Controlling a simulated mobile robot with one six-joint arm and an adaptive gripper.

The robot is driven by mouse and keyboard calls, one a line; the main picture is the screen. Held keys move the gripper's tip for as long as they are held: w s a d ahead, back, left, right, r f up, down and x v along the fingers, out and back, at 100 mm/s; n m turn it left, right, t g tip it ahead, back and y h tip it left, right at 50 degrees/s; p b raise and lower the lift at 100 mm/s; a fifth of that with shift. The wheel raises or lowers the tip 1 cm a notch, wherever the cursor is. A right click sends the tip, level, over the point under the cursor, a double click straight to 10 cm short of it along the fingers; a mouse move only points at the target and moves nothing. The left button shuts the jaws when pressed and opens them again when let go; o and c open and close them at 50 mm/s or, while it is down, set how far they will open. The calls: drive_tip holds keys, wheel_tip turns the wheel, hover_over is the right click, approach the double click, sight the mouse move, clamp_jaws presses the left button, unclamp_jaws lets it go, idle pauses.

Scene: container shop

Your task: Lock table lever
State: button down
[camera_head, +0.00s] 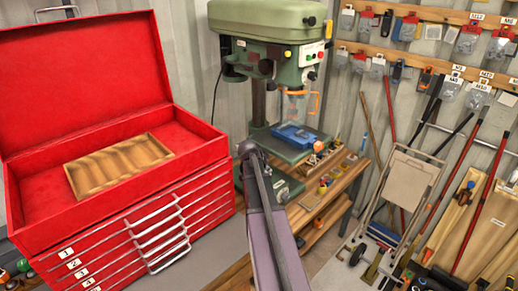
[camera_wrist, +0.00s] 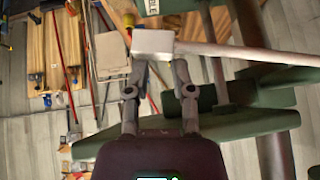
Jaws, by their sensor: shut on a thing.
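In the wrist view my gripper (camera_wrist: 158,66) has its two fingers closed on a pale grey block. This block and the long pale bar running right from it look like the table lever (camera_wrist: 235,51). The lever lies in front of the green drill press parts (camera_wrist: 240,122). In the head view the green drill press (camera_head: 275,60) stands at the back, with a blue vise (camera_head: 293,136) on its table. My arm crosses in front of the lower press there. My gripper and the lever cannot be made out in that view.
An open red tool chest (camera_head: 120,215) with a wooden tray (camera_head: 118,165) stands at left. A wooden bench (camera_head: 335,195) with small items is beside the press. A folding hand truck (camera_head: 405,190) and long-handled tools lean at right. Hanging packs line the wall rails (camera_head: 430,68).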

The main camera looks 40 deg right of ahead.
drive_tip(key=shift+s+f, duration=0.25)
drive_tip(key=shift+s, duration=0.2)
drive_tip(key=shift+s+r, duration=0.2)
drive_tip(key=shift+w, duration=0.35)
drive_tip(key=shift+w+r, duration=0.1)
drive_tip(key=shift+r, duration=0.3)
drive_tip(key=shift+w+a+r+p, duration=0.1)
drive_tip(key=shift+w+r+p, duration=0.85)
drive_tip(key=shift+r+p, duration=0.95)
drive_tip(key=shift+w+a+r+p, duration=0.1)
drive_tip(key=shift+w+r+p, duration=0.9)
drive_tip(key=shift+r+p, duration=0.9)
drive_tip(key=shift+w+a+r+p, duration=0.1)
drive_tip(key=shift+w+r+p, duration=0.85)
drive_tip(key=shift+r+p, duration=0.95)
drive_tip(key=shift+f, duration=0.2)
drive_tip(key=shift+r, duration=0.1)
